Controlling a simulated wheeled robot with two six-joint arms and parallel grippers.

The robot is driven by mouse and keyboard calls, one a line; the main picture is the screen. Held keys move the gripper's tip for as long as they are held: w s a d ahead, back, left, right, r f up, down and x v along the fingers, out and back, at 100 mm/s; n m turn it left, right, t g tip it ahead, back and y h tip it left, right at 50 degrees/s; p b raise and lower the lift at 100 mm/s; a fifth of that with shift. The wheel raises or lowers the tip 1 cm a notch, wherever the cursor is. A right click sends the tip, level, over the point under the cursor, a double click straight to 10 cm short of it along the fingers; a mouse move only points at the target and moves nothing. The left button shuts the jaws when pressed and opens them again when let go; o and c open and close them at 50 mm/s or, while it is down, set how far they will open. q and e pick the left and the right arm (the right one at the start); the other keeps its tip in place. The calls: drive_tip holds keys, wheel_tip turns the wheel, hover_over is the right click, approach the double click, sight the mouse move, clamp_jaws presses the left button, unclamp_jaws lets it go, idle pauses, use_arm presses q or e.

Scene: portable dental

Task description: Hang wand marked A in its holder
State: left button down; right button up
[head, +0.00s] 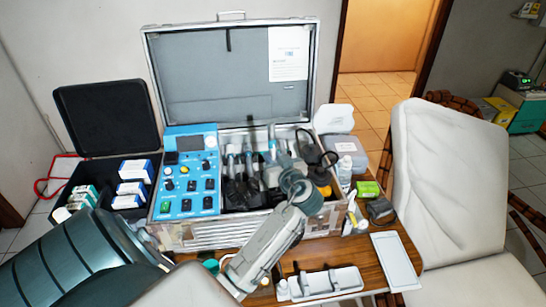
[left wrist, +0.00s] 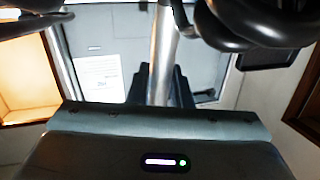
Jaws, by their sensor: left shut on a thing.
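My left gripper (head: 281,160) reaches over the open case, in front of its row of wands. In the left wrist view its dark fingers (left wrist: 166,88) are shut on a silver, rod-like wand (left wrist: 163,50) that runs up out of the frame. No letter can be read on it, so I cannot tell whether it is wand A. Other wands (head: 235,155) stand in the holder row inside the case, left of my gripper. My left forearm and gripper hide part of the holder row. Dark curved hoses (left wrist: 265,22) show close by in the wrist view. My right gripper is not in view.
The metal case (head: 190,236) stands open on a wooden table (head: 405,250), with a blue control panel (head: 187,175) at its left. A black box (head: 90,172) with small cartons is further left. Bottles and a white tray (head: 325,282) crowd the front; a white chair (head: 445,180) is right.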

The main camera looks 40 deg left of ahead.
use_arm(q)
drive_tip(key=shift+s+f, duration=0.1)
drive_tip(key=shift+f, duration=0.2)
drive_tip(key=shift+s+d+f+b, duration=0.15)
drive_tip(key=shift+d+f+b, duration=0.05)
drive_tip(key=shift+f+b, duration=0.45)
drive_tip(key=shift+s+d+f+b, duration=0.1)
drive_tip(key=shift+d+f+b, duration=0.1)
drive_tip(key=shift+f+b, duration=0.45)
drive_tip(key=c, duration=1.2)
unclamp_jaws()
drive_tip(key=shift+c, duration=0.2)
drive_tip(key=b+v, duration=0.1)
drive_tip(key=v, duration=0.7)
